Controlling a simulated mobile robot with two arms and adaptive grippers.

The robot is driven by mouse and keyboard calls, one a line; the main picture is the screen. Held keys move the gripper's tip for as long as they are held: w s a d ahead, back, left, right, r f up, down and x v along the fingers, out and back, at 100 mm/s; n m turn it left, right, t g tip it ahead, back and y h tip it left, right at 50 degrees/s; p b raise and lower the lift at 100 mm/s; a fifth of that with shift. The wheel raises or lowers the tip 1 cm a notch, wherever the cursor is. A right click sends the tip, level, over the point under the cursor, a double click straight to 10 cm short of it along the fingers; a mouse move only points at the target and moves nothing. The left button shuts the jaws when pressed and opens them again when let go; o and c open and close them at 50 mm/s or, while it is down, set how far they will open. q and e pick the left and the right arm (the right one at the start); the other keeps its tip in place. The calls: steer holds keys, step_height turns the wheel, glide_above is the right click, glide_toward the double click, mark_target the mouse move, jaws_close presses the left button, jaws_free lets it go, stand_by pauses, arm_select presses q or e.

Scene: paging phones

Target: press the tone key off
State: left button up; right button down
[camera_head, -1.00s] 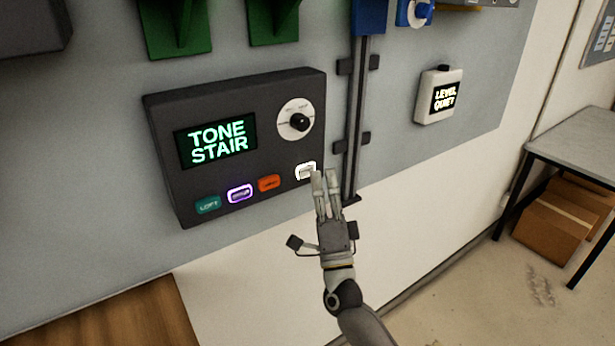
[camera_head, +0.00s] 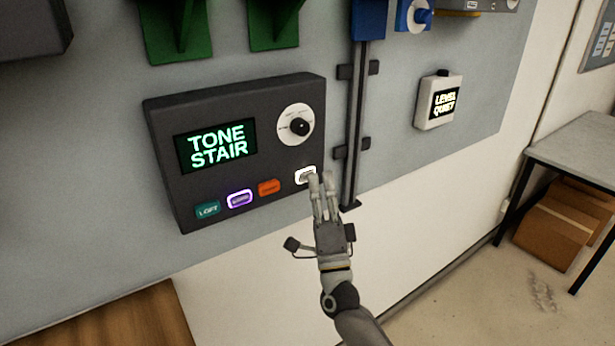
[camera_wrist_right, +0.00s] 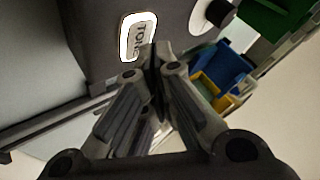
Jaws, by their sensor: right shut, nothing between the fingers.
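The dark tone panel (camera_head: 260,110) is on the grey wall board, with its display (camera_head: 217,145) reading "TONE STAIR" in green. The white tone key (camera_head: 306,175) is at the panel's lower right and its rim is lit. In the right wrist view the key (camera_wrist_right: 137,37) reads "TONE" and is lit. My right gripper (camera_head: 321,178) is shut and empty, its fingertips right by the key's lower right. In the right wrist view the fingertips (camera_wrist_right: 158,60) are just beside the key; I cannot tell whether they touch it. My left gripper is not in view.
A teal "LOFT" key (camera_head: 207,209), a purple-lit key (camera_head: 239,198) and an orange key (camera_head: 269,187) sit left of the tone key. A dial (camera_head: 296,125) is above. A vertical rail (camera_head: 355,130) and a white "LEVEL QUIET" box (camera_head: 439,99) are to the right.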

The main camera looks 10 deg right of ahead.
steer(key=shift+w, duration=0.15)
stand_by(0.5)
steer(key=shift+w+a, duration=0.15)
steer(key=shift+w, duration=0.15)
steer(key=shift+s, duration=0.45)
steer(key=s+d+p, duration=0.1)
steer(key=s+d, duration=0.1)
steer(key=s, duration=0.3)
steer(key=shift+s+d+p, duration=0.15)
steer(key=shift+s+p, duration=0.15)
steer(key=shift+s, duration=0.05)
stand_by(0.3)
